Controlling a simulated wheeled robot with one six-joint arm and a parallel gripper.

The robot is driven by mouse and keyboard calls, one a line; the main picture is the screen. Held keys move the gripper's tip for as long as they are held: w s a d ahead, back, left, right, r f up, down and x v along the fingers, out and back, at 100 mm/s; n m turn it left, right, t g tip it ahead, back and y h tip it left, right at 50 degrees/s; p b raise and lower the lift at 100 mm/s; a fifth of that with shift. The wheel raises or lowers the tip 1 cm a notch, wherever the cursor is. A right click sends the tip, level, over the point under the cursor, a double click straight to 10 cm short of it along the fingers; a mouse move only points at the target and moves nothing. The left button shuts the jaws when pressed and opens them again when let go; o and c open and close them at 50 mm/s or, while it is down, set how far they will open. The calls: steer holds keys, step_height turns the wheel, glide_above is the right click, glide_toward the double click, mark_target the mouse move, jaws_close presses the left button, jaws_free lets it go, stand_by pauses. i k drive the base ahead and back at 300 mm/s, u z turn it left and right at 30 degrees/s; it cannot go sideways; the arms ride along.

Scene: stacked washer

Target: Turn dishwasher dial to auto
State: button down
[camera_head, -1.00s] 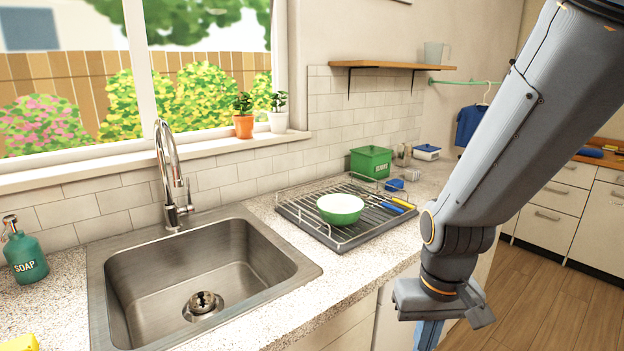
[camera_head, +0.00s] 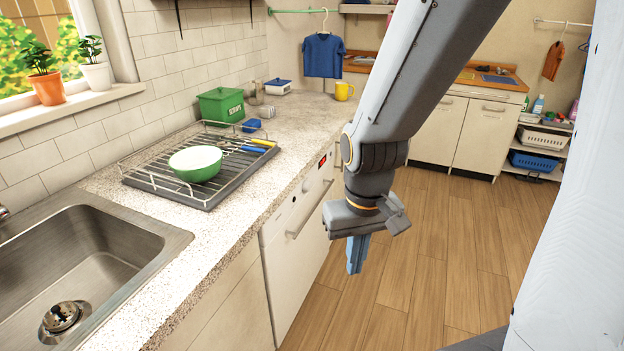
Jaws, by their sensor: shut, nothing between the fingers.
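The white dishwasher (camera_head: 290,262) is under the counter, its front seen at a steep angle. It has a bar handle (camera_head: 310,208) and a small red display (camera_head: 322,161) near its top edge. A small round knob shape (camera_head: 305,186) shows on its upper panel; I cannot read its markings or setting. My gripper (camera_head: 356,255) points down over the floor, in front of and to the right of the dishwasher. Its blue fingers are shut and empty, apart from the panel. My arm hides part of the cabinets beyond.
The speckled counter (camera_head: 240,215) carries a dish rack (camera_head: 150,186) with a green bowl (camera_head: 195,163). A steel sink (camera_head: 120,250) is at the left. Wooden floor (camera_head: 430,290) is clear around my gripper. Far cabinets (camera_head: 483,135) and a basket shelf (camera_head: 540,140) stand behind.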

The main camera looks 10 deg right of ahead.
mark_target(307, 185)
steer(key=u, duration=2.05)
steer(key=k, duration=1.1)
steer(key=z, duration=2)
steer(key=i, duration=0.5)
